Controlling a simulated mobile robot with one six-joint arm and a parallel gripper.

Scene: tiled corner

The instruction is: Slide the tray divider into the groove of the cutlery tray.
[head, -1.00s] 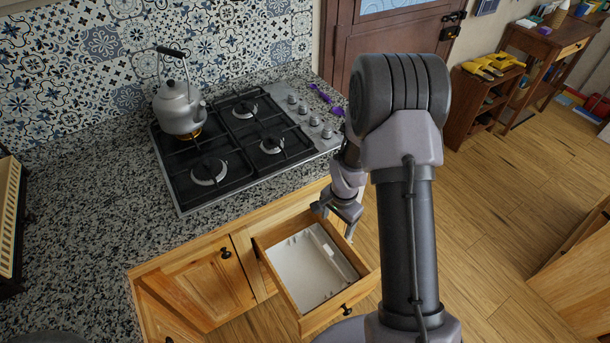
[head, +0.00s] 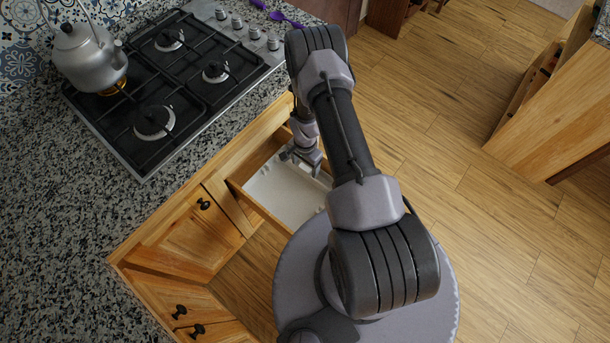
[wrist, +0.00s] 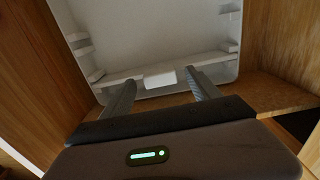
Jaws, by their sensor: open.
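The white cutlery tray (head: 280,197) lies in the open wooden drawer. In the wrist view its bare floor (wrist: 150,35) shows, with small white ribs (wrist: 82,47) on the side walls. A long white strip with a raised tab (wrist: 160,79), which looks like the tray divider, lies across the tray's near end. I cannot tell whether it stands or lies flat. My gripper (head: 305,165) is over the drawer's far end. In the wrist view my gripper (wrist: 160,77) is open, its fingers apart on either side of the tab, with no clear contact.
The drawer's wooden walls (wrist: 275,50) rise close around the tray. The stove (head: 180,80) with a kettle (head: 90,58) on it is on the granite worktop (head: 60,200) to the left. Purple utensils (head: 285,18) lie behind the stove. Open wooden floor (head: 450,150) is to the right.

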